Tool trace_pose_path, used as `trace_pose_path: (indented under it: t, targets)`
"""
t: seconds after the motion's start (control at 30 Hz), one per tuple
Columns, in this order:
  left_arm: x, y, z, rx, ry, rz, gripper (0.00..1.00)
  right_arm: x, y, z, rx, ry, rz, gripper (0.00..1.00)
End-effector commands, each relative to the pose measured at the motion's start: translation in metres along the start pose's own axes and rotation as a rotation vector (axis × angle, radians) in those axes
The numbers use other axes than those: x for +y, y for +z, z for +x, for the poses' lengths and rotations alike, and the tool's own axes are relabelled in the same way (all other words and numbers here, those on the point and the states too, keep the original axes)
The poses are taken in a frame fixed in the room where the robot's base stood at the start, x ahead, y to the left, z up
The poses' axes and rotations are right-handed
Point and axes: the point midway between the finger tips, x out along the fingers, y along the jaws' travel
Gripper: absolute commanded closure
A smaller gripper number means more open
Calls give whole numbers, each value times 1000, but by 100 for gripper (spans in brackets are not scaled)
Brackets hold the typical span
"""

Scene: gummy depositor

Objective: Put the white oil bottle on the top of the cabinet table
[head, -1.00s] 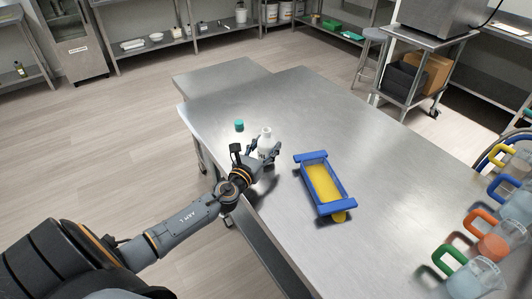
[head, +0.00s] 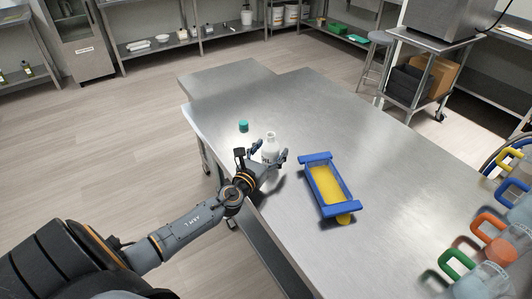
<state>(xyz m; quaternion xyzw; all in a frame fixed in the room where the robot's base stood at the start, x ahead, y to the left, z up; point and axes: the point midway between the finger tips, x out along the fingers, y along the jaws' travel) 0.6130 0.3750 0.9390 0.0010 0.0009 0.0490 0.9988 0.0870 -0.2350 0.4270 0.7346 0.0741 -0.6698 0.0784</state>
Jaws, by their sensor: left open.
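The white oil bottle (head: 270,149) stands upright on the steel table (head: 330,115), near its left edge. It has a white body with dark lettering, and its neck shows without a cap. My left gripper (head: 262,156) is open at the bottle, with one finger on the left and one on the right. Part of the bottle's lower body is hidden by the gripper, and I cannot tell whether the fingers touch it. My right gripper is not in view.
A teal cap (head: 243,126) lies behind the bottle to the left. A blue-framed depositor with yellow filling (head: 328,186) sits to the right. Several handled jugs (head: 488,280) stand at the right edge. A lower steel surface (head: 222,77) adjoins the far left. The middle of the table is clear.

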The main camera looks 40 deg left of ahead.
Motion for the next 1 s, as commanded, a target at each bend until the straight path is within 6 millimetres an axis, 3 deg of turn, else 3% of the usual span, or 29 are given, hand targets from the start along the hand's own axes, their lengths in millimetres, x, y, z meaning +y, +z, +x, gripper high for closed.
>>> trace_pose_path:
  t: [0.17, 0.4, 0.6, 0.8, 1.0]
  targets:
    - [0, 0, -20, 3, -2, 1, 27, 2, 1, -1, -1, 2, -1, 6]
    - [0, -2, -72, 4, -2, 0, 27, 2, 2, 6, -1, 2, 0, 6]
    - [0, 0, -104, 1, -1, 1, 27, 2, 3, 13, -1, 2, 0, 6]
    - [0, 2, -119, 0, -1, 0, 27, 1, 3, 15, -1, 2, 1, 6]
    - [0, 3, -120, -1, 0, 0, 27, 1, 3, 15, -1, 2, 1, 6]
